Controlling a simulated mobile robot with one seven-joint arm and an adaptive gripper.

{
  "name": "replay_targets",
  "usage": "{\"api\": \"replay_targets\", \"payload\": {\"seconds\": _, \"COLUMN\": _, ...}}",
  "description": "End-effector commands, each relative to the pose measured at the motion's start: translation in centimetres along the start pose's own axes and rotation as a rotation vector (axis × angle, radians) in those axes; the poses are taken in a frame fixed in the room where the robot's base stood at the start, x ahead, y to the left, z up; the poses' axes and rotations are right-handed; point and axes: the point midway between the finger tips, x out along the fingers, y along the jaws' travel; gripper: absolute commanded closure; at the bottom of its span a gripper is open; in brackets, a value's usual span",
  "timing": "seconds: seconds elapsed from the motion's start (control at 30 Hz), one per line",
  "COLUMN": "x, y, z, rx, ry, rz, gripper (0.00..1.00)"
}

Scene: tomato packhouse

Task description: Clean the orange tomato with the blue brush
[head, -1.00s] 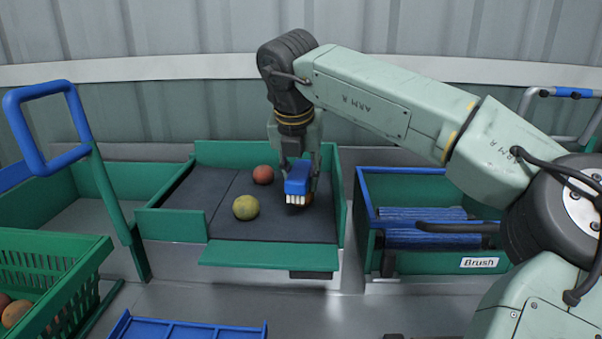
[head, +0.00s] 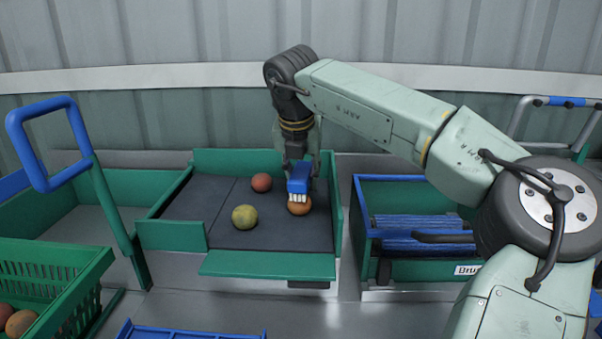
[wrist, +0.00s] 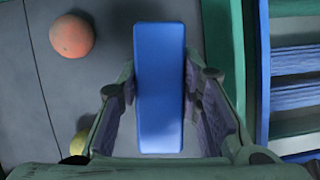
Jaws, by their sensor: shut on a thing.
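My gripper (head: 300,176) is shut on the blue brush (head: 299,180), whose white bristles point down. The orange tomato (head: 299,208) lies on the dark mat of the green tray, directly below the brush; the bristles appear to touch its top. In the wrist view the blue brush (wrist: 159,88) sits between the fingers and hides the orange tomato. A red tomato (head: 261,183) lies further back to the left, and it also shows in the wrist view (wrist: 72,37). A yellow-green tomato (head: 245,217) lies left of the orange one.
A blue-rimmed green bin (head: 362,215) labelled for brushes, with blue rollers, stands right of the tray (head: 268,265). A green crate (head: 88,283) with tomatoes is at front left. A blue tray (head: 195,332) is at the bottom edge. A blue-handled post (head: 112,205) rises at left.

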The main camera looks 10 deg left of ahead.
Motion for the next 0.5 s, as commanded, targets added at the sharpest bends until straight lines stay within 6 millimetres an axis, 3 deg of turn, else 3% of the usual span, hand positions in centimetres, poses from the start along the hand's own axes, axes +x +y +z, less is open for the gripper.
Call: {"api": "replay_targets", "payload": {"seconds": 0.5, "x": -0.82, "y": 0.02, "z": 0.44, "rx": 0.0, "ry": -0.001, "rz": 0.0, "gripper": 0.9}}
